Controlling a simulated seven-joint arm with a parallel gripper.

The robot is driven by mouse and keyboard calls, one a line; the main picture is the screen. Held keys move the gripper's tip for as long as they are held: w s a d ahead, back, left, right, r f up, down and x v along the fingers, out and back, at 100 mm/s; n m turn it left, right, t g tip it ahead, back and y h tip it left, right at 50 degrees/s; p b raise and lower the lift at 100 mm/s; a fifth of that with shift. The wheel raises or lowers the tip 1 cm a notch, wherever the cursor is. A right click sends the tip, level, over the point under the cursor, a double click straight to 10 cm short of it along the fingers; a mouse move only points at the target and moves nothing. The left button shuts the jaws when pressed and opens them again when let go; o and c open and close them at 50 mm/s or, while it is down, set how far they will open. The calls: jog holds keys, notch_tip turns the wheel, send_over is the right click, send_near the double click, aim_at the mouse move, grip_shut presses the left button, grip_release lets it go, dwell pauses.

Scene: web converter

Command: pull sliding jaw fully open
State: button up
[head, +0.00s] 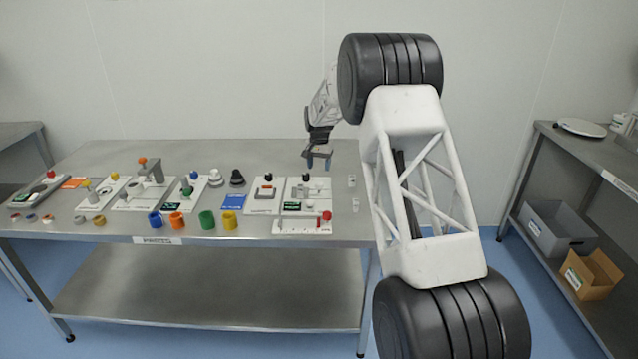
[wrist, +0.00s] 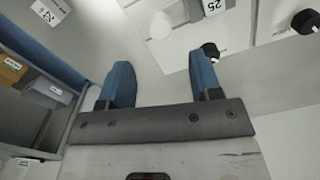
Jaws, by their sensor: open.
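A white gauge-like fixture (head: 302,226) with scale marks, a grey upright part and a red end piece lies at the table's front edge; it may carry the sliding jaw, but it is too small to tell. My gripper (head: 318,160) hangs above the back right of the table, behind the fixture and apart from it. In the wrist view my gripper (wrist: 162,85) shows two blue fingers spread wide with nothing between them. The sliding jaw cannot be made out in the wrist view.
White panels with black knobs, one panel (head: 306,190) just behind the fixture, stand on the steel table (head: 190,155). Coloured rings, including a yellow one (head: 229,221), line the front. Small pale pieces (head: 352,181) lie to the right. A side shelf holds a grey bin (head: 556,232) and cardboard box (head: 590,273).

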aim_at(319, 183)
jog(key=shift+f, duration=3.9)
jog(key=shift+c, duration=0.3)
grip_shut()
